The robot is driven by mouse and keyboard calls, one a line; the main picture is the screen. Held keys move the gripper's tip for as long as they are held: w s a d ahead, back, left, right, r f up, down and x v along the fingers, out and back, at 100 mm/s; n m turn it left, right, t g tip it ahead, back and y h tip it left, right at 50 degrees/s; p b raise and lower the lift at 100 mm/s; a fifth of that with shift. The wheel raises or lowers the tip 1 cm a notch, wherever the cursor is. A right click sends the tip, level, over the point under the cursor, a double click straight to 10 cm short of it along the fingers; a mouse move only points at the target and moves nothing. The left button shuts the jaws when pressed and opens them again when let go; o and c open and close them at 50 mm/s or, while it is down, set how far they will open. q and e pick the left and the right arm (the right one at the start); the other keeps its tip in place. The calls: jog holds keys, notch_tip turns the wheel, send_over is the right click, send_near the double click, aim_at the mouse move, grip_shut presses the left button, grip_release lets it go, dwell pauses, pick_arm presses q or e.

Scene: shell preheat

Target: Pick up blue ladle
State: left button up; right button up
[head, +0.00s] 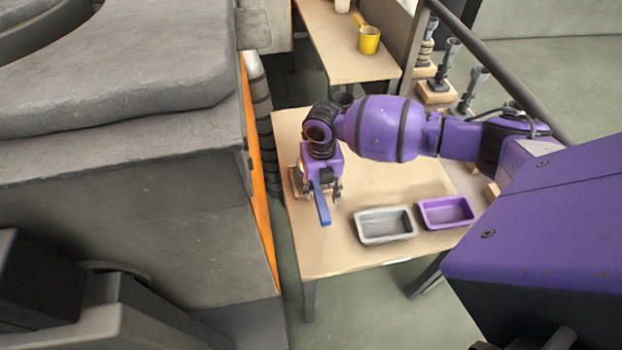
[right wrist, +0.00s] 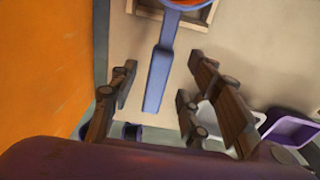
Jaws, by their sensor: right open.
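The blue ladle (head: 321,203) lies at the left end of the table, its handle pointing toward the front edge. In the right wrist view its handle (right wrist: 161,72) runs down from the bowl at the top edge, where something orange shows inside. My right gripper (head: 322,190) is over the ladle in the head view and hides its bowl. In the right wrist view the open right gripper (right wrist: 155,100) has its fingers apart on either side of the handle, with gaps visible. My left gripper is not in view.
A grey tray (head: 385,238) and a purple tray (head: 449,225) stand right of the ladle on the wooden table (head: 340,258). A large grey block with an orange side (head: 262,190) stands close to the left.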

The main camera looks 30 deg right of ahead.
aim_at(319, 195)
notch_tip(319, 195, down, 4)
jog(key=shift+w+r, duration=0.1)
jog(key=shift+f, duration=0.45)
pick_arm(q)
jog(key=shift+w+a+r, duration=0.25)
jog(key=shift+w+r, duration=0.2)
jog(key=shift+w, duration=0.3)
pick_arm(e)
jog(key=shift+c, duration=1.1)
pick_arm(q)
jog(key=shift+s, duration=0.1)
pick_arm(e)
jog(key=shift+w, duration=0.1)
grip_shut()
